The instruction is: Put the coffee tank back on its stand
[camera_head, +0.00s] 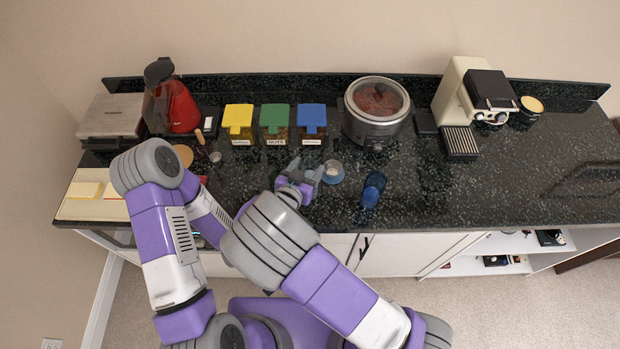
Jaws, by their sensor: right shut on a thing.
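A red vessel with a black top (178,106) stands at the back left of the dark counter; it may be the coffee tank. I cannot clearly make out its stand. A cream and black coffee machine (458,92) stands at the back right. My right gripper (304,173) is low over the middle of the counter, in front of the labelled jars. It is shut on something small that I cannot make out. My left gripper is hidden behind my arms.
Yellow (238,117), green (275,119) and blue-lidded (312,119) jars stand at the back, beside a round cooker (377,112). A blue cylindrical object (373,189) is near the front. A flat grey appliance (112,117) stands far left. The right counter is mostly clear.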

